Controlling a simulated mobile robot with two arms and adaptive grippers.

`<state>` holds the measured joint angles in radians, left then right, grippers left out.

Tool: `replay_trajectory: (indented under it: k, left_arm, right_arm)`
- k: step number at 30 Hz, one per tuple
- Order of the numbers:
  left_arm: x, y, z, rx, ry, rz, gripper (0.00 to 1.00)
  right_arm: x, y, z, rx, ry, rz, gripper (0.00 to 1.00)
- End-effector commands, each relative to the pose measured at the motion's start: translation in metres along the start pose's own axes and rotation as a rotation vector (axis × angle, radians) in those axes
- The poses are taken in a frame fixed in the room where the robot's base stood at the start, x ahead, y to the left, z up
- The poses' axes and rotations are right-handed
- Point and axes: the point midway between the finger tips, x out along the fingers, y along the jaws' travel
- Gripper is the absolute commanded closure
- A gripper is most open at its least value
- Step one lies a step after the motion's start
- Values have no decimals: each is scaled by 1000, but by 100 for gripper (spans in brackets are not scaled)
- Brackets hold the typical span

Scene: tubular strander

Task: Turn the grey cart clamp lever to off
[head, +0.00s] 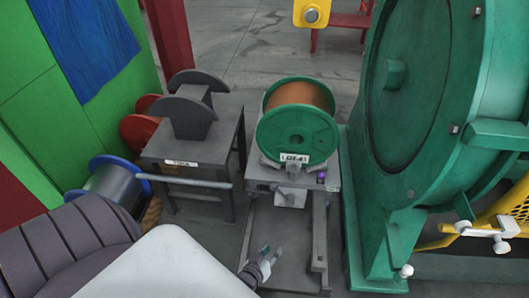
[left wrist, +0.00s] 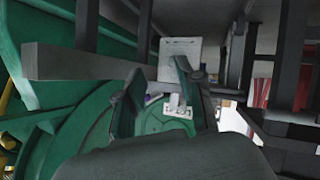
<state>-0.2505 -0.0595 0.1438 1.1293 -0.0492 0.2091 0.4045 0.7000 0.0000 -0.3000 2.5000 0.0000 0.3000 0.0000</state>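The grey cart (head: 262,174) stands in the middle of the head view and carries a green reel of copper-coloured wire (head: 297,130). A label, a pale plate (head: 291,197) and a small purple part (head: 321,176) are on its near end. I cannot tell for sure which part is the clamp lever or how it is set. My left gripper (head: 270,254) is low in front of the cart, apart from its near end. In the left wrist view its dark fingers (left wrist: 165,100) are spread with nothing held; the pale plate (left wrist: 180,50) and the label show beyond them. My right gripper is not in view.
A grey table (head: 185,153) with a dark stand is left of the cart. A big green machine (head: 415,110) stands close on the right. A blue-rimmed reel (head: 115,186) is at the left. The cart's legs and rails flank the gripper. Open floor lies behind.

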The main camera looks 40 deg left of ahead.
Motion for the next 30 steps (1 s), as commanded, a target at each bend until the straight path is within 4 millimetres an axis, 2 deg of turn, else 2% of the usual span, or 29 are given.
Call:
replay_trajectory:
  k: [1, 3, 12, 18, 30]
  left_arm:
    - [-12, 5, -3, 21, -36, -2, 63]
    - [-23, 6, 4, 49, -87, -7, 63]
    - [-60, 7, 30, 153, -253, -16, 63]
    - [-68, 6, 39, 179, -295, -17, 63]
    - [-68, 6, 40, 181, -298, -17, 63]
  right_arm:
    - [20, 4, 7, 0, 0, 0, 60]
    - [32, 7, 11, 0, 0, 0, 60]
    - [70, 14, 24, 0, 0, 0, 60]
    - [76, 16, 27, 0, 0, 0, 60]
    - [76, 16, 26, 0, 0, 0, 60]
